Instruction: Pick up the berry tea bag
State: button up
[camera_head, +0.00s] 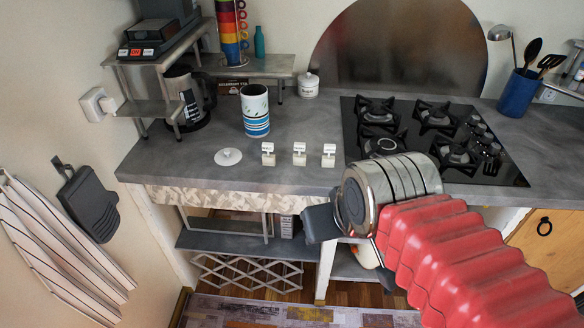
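Three small tea bags with white tags stand in a row near the front edge of the grey counter: a left one (268,154), a middle one (300,154) and a right one (329,155). Their tag print is too small to read, so I cannot tell which is berry. My gripper (318,223) shows as a dark piece at the end of my arm, in front of and below the counter edge in the picture, apart from the tea bags. Most of it is hidden behind my metal wrist, so its opening cannot be seen.
A white round lid (228,157) lies left of the tea bags. A blue-and-white cup (256,112) stands behind them. A black gas hob (425,135) is to the right, a dark coffee pot (188,102) to the left. Bare counter (308,120) lies behind the tea bags.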

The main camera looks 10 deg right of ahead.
aim_at(298, 159)
jog(key=u, duration=0.5)
jog(key=k, duration=1.2)
jog(key=u, duration=0.95)
jog(key=i, duration=1.9)
jog(key=z, duration=0.7)
jog(key=i, duration=0.35)
jog(key=z, duration=0.35)
